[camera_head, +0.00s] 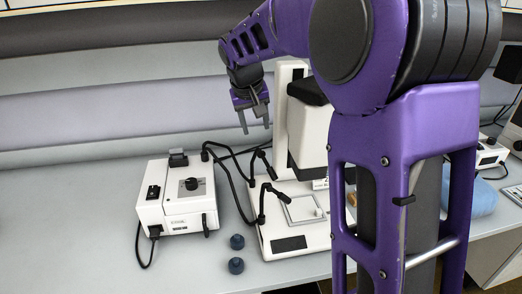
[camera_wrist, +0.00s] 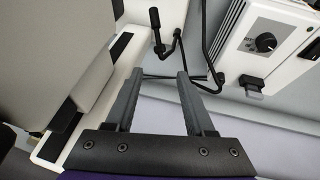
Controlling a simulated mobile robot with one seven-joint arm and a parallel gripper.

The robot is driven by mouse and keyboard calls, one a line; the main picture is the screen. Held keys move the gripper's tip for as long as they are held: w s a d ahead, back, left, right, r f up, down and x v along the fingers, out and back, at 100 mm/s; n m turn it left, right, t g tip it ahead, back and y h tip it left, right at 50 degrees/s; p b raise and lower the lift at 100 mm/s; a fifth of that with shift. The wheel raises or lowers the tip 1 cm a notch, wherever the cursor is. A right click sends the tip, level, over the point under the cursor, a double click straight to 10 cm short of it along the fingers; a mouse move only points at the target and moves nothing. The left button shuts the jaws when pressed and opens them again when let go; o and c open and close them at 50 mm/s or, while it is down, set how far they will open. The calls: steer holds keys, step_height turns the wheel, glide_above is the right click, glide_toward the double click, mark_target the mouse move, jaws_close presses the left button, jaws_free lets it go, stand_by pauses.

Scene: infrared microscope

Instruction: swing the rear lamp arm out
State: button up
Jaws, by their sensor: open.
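The rear lamp arm (camera_head: 262,152) is a thin black bent arm with a small dark head, beside the white microscope (camera_head: 308,130) in the head view. The front lamp arm (camera_head: 262,207) is similar and stands nearer, over the front of the base. My gripper (camera_head: 256,127) is open and empty, pointing down above and behind the rear lamp arm. In the wrist view my gripper (camera_wrist: 158,76) has its fingers well apart. A black lamp arm with an upright head (camera_wrist: 156,24) shows beyond the fingertips; a thin dark rod crosses near them. I cannot tell whether it touches them.
The white lamp box (camera_head: 178,197) with a black knob stands left of the microscope; it is at the upper right in the wrist view (camera_wrist: 262,70). Black cables run between them. The bench (camera_head: 70,235) is clear at left.

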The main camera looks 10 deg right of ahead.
mark_target(262, 152)
steer(key=b+x, duration=0.1)
steer(key=x, duration=1.1)
steer(key=shift+w+f, duration=0.1)
steer(key=shift+f, duration=0.25)
jaws_close()
steer(key=shift+d+r, duration=0.2)
stand_by(0.5)
